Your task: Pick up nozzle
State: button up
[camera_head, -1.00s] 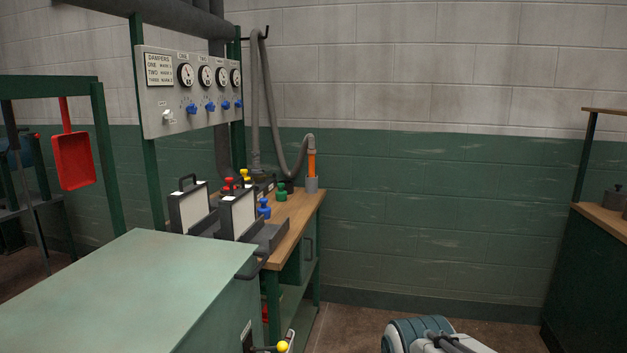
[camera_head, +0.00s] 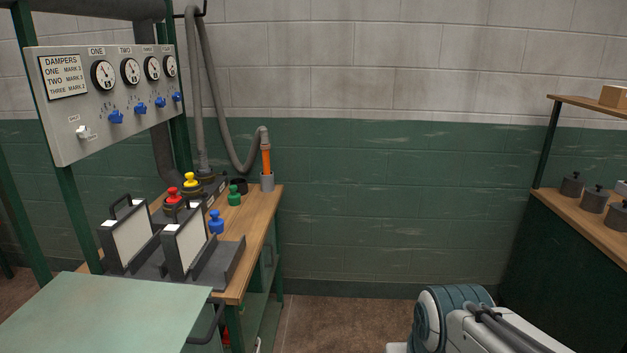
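The nozzle (camera_head: 266,159) is an orange tube with a grey elbow on top, joined to a grey hose (camera_head: 231,108). It stands upright in a grey cup-like holder (camera_head: 267,182) at the far right corner of the wooden bench (camera_head: 261,208). The hose loops up to a hook on the wall. Part of my arm shows at the lower right, well apart from the nozzle. My gripper is not in view.
A panel (camera_head: 112,99) with dials and blue knobs stands above the bench. Red, yellow, green and blue knobbed pieces and two framed filters (camera_head: 185,244) are on the bench. A green-topped cabinet (camera_head: 104,316) is in front. Weights (camera_head: 592,199) sit on a right-hand bench. Floor between is clear.

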aim_at(265, 148)
jog(key=z, duration=0.4)
jog(key=i, duration=3)
jog(key=u, duration=1.65)
jog(key=i, duration=0.75)
jog(key=u, duration=0.4)
